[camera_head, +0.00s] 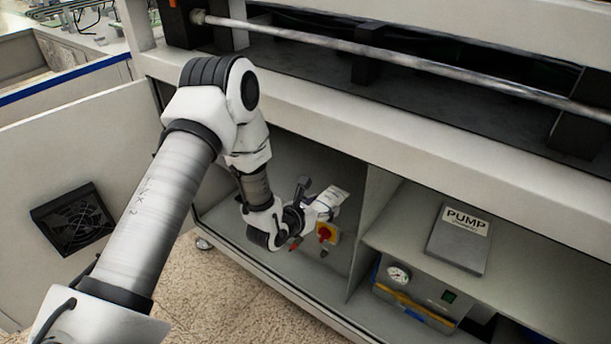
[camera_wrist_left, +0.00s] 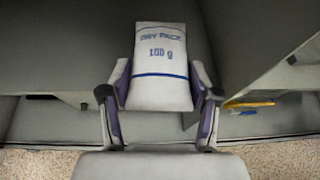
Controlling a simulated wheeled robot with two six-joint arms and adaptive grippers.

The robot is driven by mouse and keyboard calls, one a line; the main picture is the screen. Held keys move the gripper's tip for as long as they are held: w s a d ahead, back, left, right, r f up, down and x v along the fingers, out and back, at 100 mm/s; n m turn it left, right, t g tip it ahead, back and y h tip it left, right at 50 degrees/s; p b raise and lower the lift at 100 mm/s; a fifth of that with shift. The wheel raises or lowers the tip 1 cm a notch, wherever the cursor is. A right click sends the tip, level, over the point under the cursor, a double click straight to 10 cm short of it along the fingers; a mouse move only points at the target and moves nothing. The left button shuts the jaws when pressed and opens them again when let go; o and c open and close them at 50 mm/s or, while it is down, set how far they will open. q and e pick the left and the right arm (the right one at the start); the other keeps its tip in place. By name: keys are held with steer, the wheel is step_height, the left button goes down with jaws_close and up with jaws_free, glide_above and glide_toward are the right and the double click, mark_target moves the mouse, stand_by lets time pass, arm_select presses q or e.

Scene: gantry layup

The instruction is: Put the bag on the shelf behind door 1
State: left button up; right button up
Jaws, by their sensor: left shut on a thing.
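The bag (camera_wrist_left: 162,98) is a white packet printed "DRY PACK 100 g" with blue lines. My left gripper (camera_wrist_left: 160,78) is shut on it, with one finger on each side. In the head view the bag (camera_head: 331,198) is a small pale shape at the end of my left arm, and the left gripper (camera_head: 312,204) is inside the open left bay of the cabinet. A panel with a fan grille (camera_head: 110,175), seemingly an open door, stands at the left; no door number is readable. A shelf (camera_head: 410,237) is in the bay to the right. My right gripper is out of view.
An upright divider (camera_head: 372,215) separates the two bays. A grey "PUMP" binder (camera_head: 458,240) lies on the right shelf, above a unit with a gauge (camera_head: 398,275). A red and yellow switch (camera_head: 326,232) is just below the gripper. A metal rail (camera_head: 400,62) runs above.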

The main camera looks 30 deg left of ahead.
arm_select(q)
steer(key=shift+w+a+f+n+y, duration=0.15)
steer(key=shift+w+a+f, duration=0.2)
steer(key=shift+w, duration=0.2)
steer(key=shift+w+a+f+n+y, duration=0.2)
steer(key=shift+w+a, duration=0.15)
steer(key=shift+w, duration=0.15)
steer(key=b, duration=0.2)
glide_above(298, 188)
steer(key=shift+f, duration=0.7)
step_height(298, 188, down, 3)
steer(key=shift+f+b, duration=0.15)
steer(key=shift+b, duration=0.35)
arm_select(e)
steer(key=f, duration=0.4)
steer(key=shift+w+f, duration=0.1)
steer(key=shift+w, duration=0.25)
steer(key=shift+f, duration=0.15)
arm_select(q)
steer(key=shift+f, duration=0.15)
steer(key=o, duration=1.2)
steer(key=shift+r, duration=0.2)
